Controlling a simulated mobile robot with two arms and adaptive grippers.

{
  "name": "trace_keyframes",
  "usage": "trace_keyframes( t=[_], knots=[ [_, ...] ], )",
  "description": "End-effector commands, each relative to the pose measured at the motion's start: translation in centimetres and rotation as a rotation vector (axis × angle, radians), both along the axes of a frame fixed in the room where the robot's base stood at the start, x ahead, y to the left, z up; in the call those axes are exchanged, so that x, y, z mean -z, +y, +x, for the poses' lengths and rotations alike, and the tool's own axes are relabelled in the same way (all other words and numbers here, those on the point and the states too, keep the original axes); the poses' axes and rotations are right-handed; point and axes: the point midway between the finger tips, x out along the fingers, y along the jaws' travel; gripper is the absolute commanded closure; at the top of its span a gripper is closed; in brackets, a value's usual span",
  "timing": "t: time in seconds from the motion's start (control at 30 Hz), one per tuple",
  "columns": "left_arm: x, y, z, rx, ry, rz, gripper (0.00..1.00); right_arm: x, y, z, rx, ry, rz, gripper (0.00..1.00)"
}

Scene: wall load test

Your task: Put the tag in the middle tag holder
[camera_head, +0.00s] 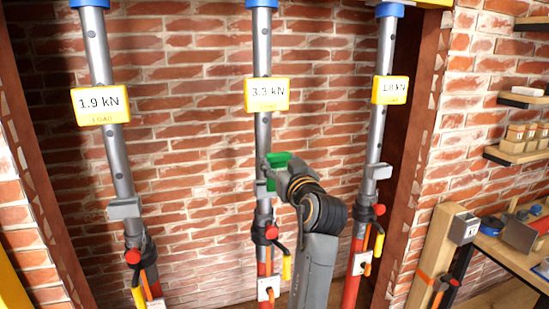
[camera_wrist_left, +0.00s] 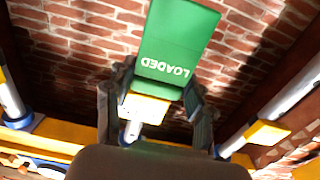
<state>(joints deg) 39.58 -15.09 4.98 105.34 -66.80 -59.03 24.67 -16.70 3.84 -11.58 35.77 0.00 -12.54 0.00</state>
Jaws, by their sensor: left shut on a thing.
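My left gripper (camera_head: 271,172) is shut on the green tag (camera_head: 280,159), in front of the middle prop (camera_head: 263,137). In the left wrist view the tag (camera_wrist_left: 178,38) stands between my two fingers and reads LOADED upside down. The middle tag holder is mostly hidden by my gripper; a small grey part (camera_head: 262,188) beside it may be the holder or a finger. Whether the tag touches the holder cannot be told. The left tag holder (camera_head: 124,208) and the right tag holder (camera_head: 378,171) are grey and look empty. My right gripper is out of view.
Yellow load displays read 1.9 kN (camera_head: 100,104) on the left prop, 3.3 kN (camera_head: 267,94) on the middle prop and about 1.8 kN (camera_head: 390,90) on the right prop. A brick wall (camera_head: 190,150) stands behind. A workbench (camera_head: 515,258) and shelves are at right.

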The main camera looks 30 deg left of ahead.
Motion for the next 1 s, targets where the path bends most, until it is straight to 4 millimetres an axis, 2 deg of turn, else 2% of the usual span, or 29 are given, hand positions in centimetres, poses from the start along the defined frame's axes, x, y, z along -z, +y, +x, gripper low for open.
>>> trace_keyframes(
  t=[0.17, 0.47, 1.0],
  knots=[
    [-0.1, 0.7, 0.6, -0.001, -0.001, 0.002, 0.75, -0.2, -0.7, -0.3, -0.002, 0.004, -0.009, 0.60],
    [0.1, 3.0, 2.5, -0.001, 0.001, 0.002, 0.75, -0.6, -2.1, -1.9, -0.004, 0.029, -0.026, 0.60],
    [0.4, 6.8, 5.8, -0.001, 0.000, 0.001, 0.75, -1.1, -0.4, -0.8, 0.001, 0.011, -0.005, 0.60]
  ],
)
